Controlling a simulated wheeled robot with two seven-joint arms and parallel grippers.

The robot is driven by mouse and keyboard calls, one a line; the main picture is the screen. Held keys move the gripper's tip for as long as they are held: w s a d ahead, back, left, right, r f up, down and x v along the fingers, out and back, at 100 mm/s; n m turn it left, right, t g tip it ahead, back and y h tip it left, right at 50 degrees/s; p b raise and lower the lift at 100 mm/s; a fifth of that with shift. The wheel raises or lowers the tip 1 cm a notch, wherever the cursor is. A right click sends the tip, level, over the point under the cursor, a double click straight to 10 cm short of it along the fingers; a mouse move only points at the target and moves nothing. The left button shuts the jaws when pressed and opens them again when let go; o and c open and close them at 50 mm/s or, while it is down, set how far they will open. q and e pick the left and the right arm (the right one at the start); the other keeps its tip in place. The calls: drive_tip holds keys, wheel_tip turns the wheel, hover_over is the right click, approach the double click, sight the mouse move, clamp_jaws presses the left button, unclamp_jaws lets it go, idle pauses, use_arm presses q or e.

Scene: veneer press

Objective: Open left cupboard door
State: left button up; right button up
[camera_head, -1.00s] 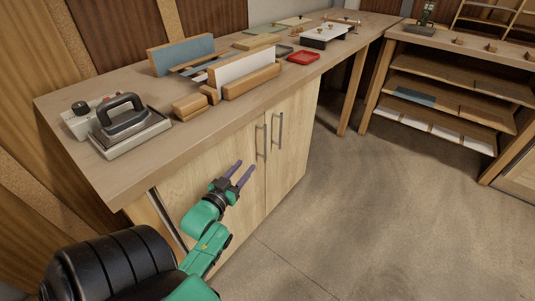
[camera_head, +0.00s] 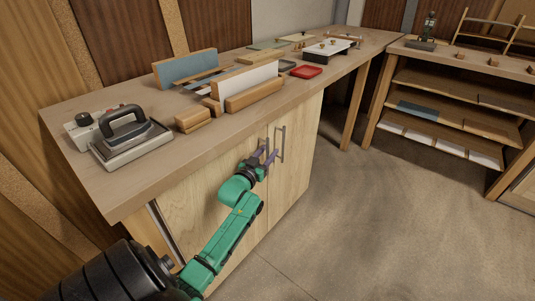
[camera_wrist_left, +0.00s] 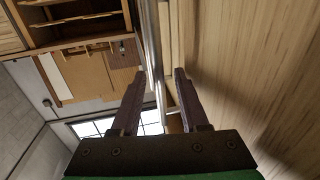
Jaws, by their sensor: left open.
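The left cupboard door (camera_head: 185,210) is a pale wood panel under the workbench and looks shut. Its upright metal bar handle (camera_head: 267,137) is near the door's right edge, partly hidden by my gripper. My left gripper (camera_head: 269,156) is open at this handle, with its two purple fingers around the bar's lower part. In the left wrist view, a metal bar (camera_wrist_left: 152,45) runs between the open fingers (camera_wrist_left: 160,75); I cannot tell if either finger touches it. My right gripper is not in view.
The right door (camera_head: 290,180) with its own handle (camera_head: 281,145) stands close by. The floor (camera_head: 370,220) to the right is clear. A shelf unit (camera_head: 440,110) stands beyond.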

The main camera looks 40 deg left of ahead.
use_arm(q)
clamp_jaws()
idle(1.3)
